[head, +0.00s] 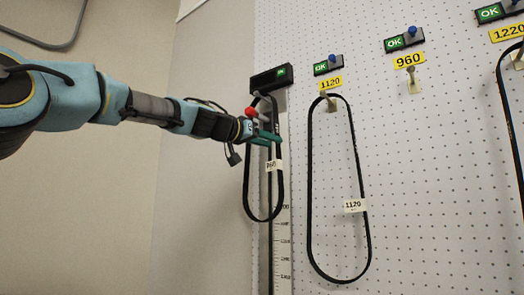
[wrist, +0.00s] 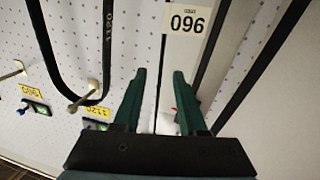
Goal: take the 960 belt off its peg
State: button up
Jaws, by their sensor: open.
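The 960 belt (head: 247,190) is a thin black loop hanging from the dark measuring fixture at left, with a white 960 tag (head: 273,165). The tag shows upside down in the wrist view (wrist: 187,22). The 960 peg (head: 413,78), under the yellow 960 label (head: 408,60), is bare. My gripper (head: 273,137) is open at the upper part of the hanging belt, just above the tag. In the wrist view, a thin dark strand runs between its green fingers (wrist: 160,78). I cannot tell how deep the strand sits between them.
Another belt (head: 508,105) hangs at the far right. The pegboard around the 960 peg is clear.

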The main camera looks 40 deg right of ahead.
aim_at(277, 153)
jog(key=d+p, duration=0.2)
jog(key=d, duration=0.1)
jog(key=shift+w+r, duration=0.15)
jog(key=shift+r, duration=0.05)
jog(key=shift+d+f, duration=0.1)
jog(key=shift+d, duration=0.15)
grip_shut()
dwell(1.1)
